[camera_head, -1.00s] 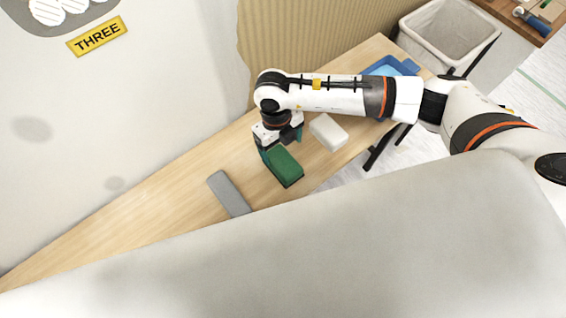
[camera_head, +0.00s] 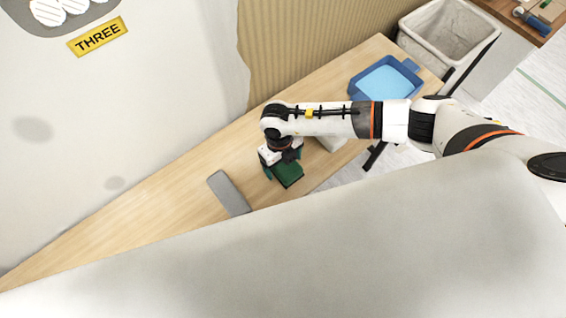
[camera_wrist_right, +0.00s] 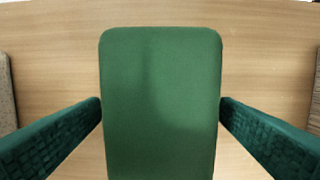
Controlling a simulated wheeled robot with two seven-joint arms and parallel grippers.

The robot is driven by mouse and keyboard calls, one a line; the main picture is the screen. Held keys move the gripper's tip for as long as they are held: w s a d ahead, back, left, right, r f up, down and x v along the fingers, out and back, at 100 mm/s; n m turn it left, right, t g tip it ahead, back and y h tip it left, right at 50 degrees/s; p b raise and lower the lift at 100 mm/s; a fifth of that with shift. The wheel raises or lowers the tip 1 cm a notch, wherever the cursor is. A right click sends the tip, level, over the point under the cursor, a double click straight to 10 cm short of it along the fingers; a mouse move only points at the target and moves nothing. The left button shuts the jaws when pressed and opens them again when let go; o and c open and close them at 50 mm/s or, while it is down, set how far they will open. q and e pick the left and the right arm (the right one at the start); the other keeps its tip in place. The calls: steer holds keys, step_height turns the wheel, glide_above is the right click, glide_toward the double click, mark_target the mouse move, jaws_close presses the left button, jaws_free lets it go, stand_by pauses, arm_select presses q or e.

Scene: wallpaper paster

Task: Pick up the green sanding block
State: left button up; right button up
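The green sanding block (camera_head: 289,176) lies on the wooden table in the head view, partly hidden under my right gripper (camera_head: 283,164). The two dark green fingers of my right gripper (camera_wrist_right: 160,112) are spread, one on each side of the block. Their tips come right up to its side edges; I cannot tell whether they touch. My left gripper is not in view.
A grey bar (camera_head: 229,193) lies on the table (camera_head: 160,205) left of the block. A blue tray (camera_head: 357,92) stands farther right, near a bin (camera_head: 446,35). A pale surface (camera_head: 330,255) covers the foreground.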

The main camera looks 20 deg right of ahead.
steer(key=c, duration=1)
step_height(320, 180, up, 10)
steer(key=shift+r, duration=0.1)
steer(key=shift+c, duration=0.2)
steer(key=o, duration=0.4)
steer(key=c, duration=0.3)
steer(key=shift+c, duration=0.2)
